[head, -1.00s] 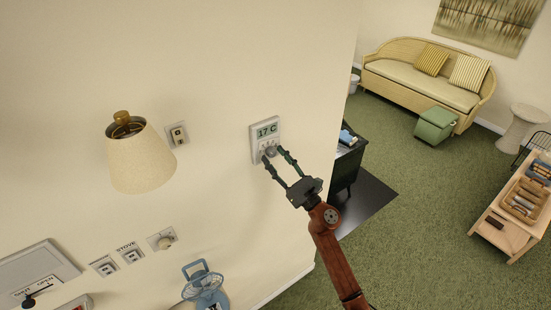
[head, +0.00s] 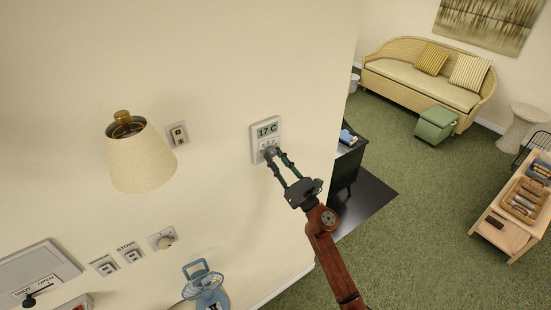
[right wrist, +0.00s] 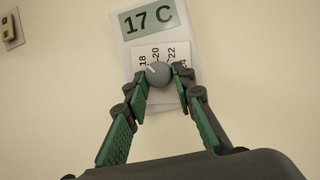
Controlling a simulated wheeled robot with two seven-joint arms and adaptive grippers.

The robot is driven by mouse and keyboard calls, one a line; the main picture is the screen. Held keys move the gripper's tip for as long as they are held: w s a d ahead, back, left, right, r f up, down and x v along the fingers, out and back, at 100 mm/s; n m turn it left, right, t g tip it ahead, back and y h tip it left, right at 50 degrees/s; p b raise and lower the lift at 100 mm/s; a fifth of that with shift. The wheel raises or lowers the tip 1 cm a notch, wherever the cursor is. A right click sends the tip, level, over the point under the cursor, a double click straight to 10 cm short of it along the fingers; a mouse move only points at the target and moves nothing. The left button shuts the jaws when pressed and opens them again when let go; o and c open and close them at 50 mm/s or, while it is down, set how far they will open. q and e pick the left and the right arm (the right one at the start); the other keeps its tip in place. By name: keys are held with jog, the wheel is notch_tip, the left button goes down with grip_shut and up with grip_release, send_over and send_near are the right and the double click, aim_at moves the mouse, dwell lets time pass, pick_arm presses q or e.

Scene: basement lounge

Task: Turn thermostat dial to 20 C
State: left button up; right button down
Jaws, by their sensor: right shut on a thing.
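The thermostat (head: 264,134) is a pale plate on the wall, and its display reads 17 C. In the right wrist view the thermostat plate (right wrist: 185,28) shows the same reading, with a printed scale of 18, 20, 22 and 24. The round grey dial (right wrist: 158,73) sits below the scale, and a light line on it points up and left. My right gripper (head: 276,154) is shut on the dial, one finger on each side; in the right wrist view its fingertips (right wrist: 161,82) flank the dial. My left gripper is out of view.
A lamp (head: 141,160) stands left of the thermostat, with a wall switch (head: 178,134) behind it. A dark cabinet (head: 346,165) stands beyond the wall's right edge.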

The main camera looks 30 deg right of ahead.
jog(key=m+h, duration=0.1)
jog(key=m, duration=0.1)
jog(key=m+h+p, duration=0.1)
jog(key=m, duration=0.1)
jog(key=shift+a+r+m, duration=0.1)
jog(key=shift+a+m, duration=0.1)
jog(key=shift+m, duration=0.1)
jog(key=shift+a+m+h+p, duration=0.1)
jog(key=shift+m+h+p, duration=0.4)
jog(key=shift+m+h, duration=0.55)
jog(key=shift+a+m+h+p, duration=0.1)
jog(key=shift+m+h+p, duration=0.4)
jog(key=shift+m, duration=0.95)
jog(key=shift+g, duration=0.3)
jog(key=c, duration=1.6)
grip_release()
jog(key=shift+s, duration=0.2)
jog(key=v, duration=0.7)
